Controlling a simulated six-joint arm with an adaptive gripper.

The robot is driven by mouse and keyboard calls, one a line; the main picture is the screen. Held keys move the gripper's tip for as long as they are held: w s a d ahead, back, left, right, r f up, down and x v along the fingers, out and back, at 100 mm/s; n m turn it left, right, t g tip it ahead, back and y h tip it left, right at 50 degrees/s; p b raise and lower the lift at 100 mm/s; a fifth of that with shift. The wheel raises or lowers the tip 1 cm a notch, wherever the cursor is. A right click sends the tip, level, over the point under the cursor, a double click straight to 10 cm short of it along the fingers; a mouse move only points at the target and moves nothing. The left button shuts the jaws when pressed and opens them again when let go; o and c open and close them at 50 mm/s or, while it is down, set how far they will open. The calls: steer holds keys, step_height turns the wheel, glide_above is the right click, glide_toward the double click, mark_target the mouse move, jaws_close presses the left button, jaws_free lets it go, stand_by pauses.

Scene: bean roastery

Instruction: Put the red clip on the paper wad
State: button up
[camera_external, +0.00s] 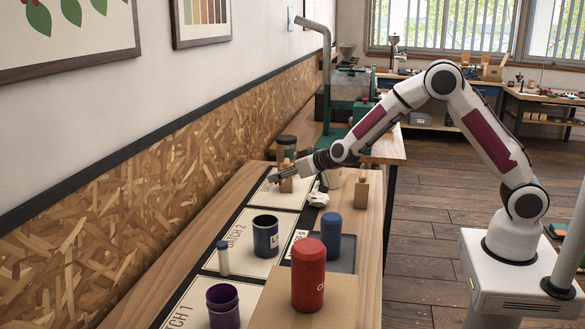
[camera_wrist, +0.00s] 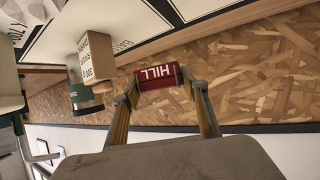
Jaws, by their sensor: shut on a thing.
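My gripper (camera_external: 275,178) is at the far end of the bench, above the upper batch card. In the wrist view my gripper (camera_wrist: 162,88) has its two fingers closed on the sides of the red clip (camera_wrist: 160,77), a small red piece with white letters reading HILL. I cannot make out the clip in the external view. The white crumpled paper wad (camera_external: 318,196) lies on the bench to the right of and a little below my gripper, apart from it.
A tan box (camera_wrist: 97,56) and a jar (camera_wrist: 85,97) stand close by. A wooden block (camera_external: 361,190) is right of the wad. Nearer stand a navy cup (camera_external: 265,238), blue canister (camera_external: 331,237), red canister (camera_external: 308,275), purple cup (camera_external: 223,305) and small white-blue bottle (camera_external: 223,260).

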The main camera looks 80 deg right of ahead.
steer(key=s+d+r+m+h, duration=0.1)
steer(key=s+d+r, duration=0.2)
steer(key=s+r, duration=0.1)
steer(key=m+g, duration=0.1)
glide_above(319, 195)
steer(key=shift+f+h, duration=0.1)
steer(key=shift+h, duration=0.4)
steer(key=shift+w, duration=0.1)
steer(key=shift+f, duration=3.15)
steer(key=shift+f, duration=1.85)
steer(key=shift+f, duration=0.15)
